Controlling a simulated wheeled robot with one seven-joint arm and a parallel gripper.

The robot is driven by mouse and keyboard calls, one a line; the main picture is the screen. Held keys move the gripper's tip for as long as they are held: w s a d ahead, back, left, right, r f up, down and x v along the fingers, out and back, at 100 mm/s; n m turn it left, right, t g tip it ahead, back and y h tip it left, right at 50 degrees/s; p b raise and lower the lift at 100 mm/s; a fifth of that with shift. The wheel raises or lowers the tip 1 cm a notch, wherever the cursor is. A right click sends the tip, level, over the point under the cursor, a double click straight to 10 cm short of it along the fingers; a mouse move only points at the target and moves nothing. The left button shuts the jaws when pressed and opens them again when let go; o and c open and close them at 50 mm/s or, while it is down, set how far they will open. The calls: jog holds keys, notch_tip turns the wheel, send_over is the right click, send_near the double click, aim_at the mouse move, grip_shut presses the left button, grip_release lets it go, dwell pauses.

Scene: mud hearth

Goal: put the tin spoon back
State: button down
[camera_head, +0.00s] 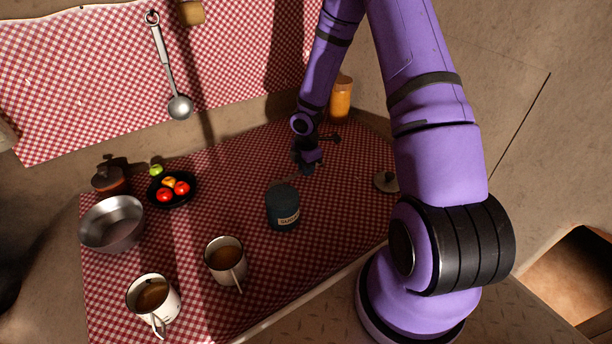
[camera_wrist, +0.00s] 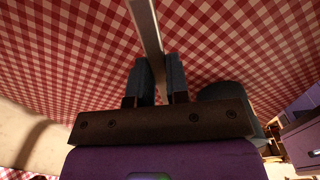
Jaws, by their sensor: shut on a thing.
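My gripper (camera_head: 305,165) is low over the far right part of the checked table, just behind and above a dark canister (camera_head: 284,209) with a label reading "SUGAR". In the wrist view the two fingers of my gripper (camera_wrist: 160,78) are shut on a thin grey metal handle, which I take for the tin spoon (camera_wrist: 146,25). The handle runs up out of the wrist picture, so its far end is hidden. In the head view the spoon is too small and dark to make out clearly. A dark rounded thing, probably the canister, shows beside my gripper in the wrist view (camera_wrist: 222,90).
Two mugs of brown drink (camera_head: 225,252) (camera_head: 153,293) stand at the front. A metal bowl (camera_head: 112,224), a fruit plate (camera_head: 191,192) and a lidded pot (camera_head: 110,177) are left. A ladle (camera_head: 180,106) hangs behind. An orange jar (camera_head: 341,98) and a round lid (camera_head: 385,182) are right.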

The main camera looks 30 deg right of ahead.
aim_at(306, 182)
jog(key=shift+f, duration=1.8)
jog(key=shift+f, duration=0.15)
jog(key=c, duration=1.1)
grip_release()
